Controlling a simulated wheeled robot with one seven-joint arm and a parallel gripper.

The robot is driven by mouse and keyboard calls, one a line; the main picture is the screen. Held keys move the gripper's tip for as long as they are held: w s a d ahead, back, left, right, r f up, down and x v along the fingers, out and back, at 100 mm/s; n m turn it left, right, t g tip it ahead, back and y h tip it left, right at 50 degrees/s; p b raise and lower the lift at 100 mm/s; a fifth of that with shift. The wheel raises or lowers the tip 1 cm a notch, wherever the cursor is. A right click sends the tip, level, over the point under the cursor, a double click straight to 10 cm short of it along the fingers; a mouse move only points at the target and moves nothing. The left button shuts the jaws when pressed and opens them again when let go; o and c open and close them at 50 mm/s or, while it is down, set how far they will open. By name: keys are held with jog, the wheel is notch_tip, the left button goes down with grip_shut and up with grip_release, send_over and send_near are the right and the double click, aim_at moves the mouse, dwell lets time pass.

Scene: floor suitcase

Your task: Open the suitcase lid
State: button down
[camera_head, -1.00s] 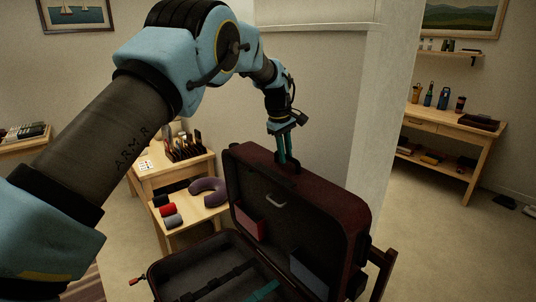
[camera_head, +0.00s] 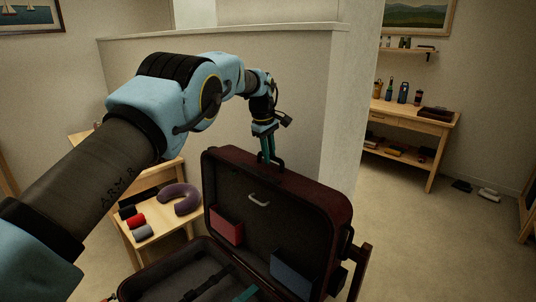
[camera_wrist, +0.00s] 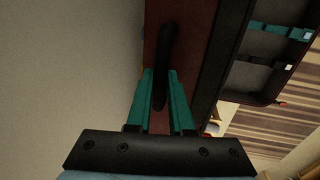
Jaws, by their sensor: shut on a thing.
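The dark red suitcase stands open in the head view, its lid (camera_head: 318,208) raised nearly upright and its base (camera_head: 165,281) below it. The lid's inside is dark, with a small pale handle, a red pocket and a blue-grey pocket. My gripper (camera_head: 268,160) is at the lid's top edge, its teal fingers pointing down at the black carry handle (camera_head: 281,167). In the wrist view my gripper (camera_wrist: 163,88) has its two fingers around the black handle (camera_wrist: 166,60), shut on it. The contact itself is partly hidden by the fingers.
A low wooden bench (camera_head: 150,222) with a purple neck pillow (camera_head: 180,199) and rolled cloths stands left of the suitcase. A pale partition wall (camera_head: 300,100) rises close behind the lid. A wooden desk (camera_head: 415,128) stands back right, with open floor before it.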

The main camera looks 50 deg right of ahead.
jog(key=c, duration=1.2)
grip_release()
jog(key=shift+s+d, duration=0.25)
jog(key=shift+d, duration=0.15)
jog(key=shift+c, duration=0.2)
jog(key=shift+o, duration=0.7)
jog(key=shift+d+f, duration=0.15)
jog(key=shift+d, duration=0.05)
jog(key=shift+o, duration=1.4)
jog(key=shift+w+a, duration=0.1)
jog(key=shift+r, duration=0.3)
notch_tip(320, 180, up, 10)
jog(key=a+b, duration=0.2)
jog(key=b, duration=0.1)
jog(key=shift+w+a, duration=0.1)
jog(key=shift+w, duration=0.1)
